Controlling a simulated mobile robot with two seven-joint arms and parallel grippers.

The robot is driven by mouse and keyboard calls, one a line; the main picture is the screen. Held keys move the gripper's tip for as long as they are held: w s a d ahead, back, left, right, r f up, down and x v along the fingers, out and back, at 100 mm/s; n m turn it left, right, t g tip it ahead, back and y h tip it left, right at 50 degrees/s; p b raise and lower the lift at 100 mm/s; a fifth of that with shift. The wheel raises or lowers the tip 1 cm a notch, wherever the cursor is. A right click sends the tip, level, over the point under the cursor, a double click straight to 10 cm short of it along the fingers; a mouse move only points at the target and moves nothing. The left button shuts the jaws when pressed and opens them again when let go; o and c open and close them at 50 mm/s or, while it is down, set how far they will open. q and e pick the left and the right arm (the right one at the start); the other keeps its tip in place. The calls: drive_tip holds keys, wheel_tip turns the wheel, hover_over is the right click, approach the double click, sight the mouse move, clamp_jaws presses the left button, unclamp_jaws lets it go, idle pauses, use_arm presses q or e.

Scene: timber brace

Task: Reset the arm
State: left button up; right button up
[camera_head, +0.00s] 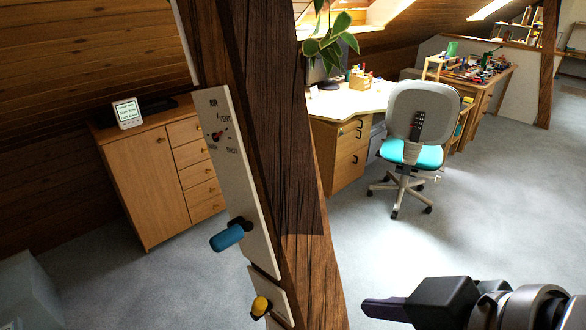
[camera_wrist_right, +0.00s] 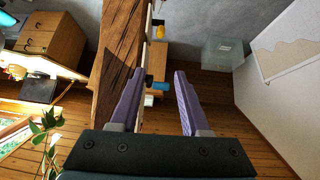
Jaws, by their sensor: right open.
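My right gripper (camera_head: 372,308) comes in at the lower right of the head view, to the right of the timber brace (camera_head: 285,150) and apart from it. In the right wrist view its two purple fingers (camera_wrist_right: 158,82) are spread with nothing held between them. A pale panel (camera_head: 243,190) is fixed to the brace, with a blue handle (camera_head: 228,237) sticking out low on it. A yellow knob (camera_head: 260,305) sits on a smaller plate below. In the wrist view the blue handle (camera_wrist_right: 157,86) shows beyond the gap between the fingers. My left gripper is out of view.
A wooden cabinet (camera_head: 150,185) stands behind the brace at left. A desk (camera_head: 345,104) and a grey chair with a turquoise seat (camera_head: 412,150) stand at right. A pale box (camera_head: 30,290) is at lower left. Carpet (camera_head: 470,220) at right is clear.

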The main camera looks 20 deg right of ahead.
drive_tip(key=s+d+r+m+g+h+p, duration=0.1)
drive_tip(key=s+d+r+g+h+p, duration=0.2)
drive_tip(key=s, duration=0.5)
wheel_tip(320, 180, up, 14)
drive_tip(key=g+y+p, duration=0.1)
drive_tip(key=p, duration=1.3)
drive_tip(key=shift+w+d, duration=0.15)
drive_tip(key=shift+w, duration=0.15)
drive_tip(key=shift+f, duration=0.15)
idle(0.3)
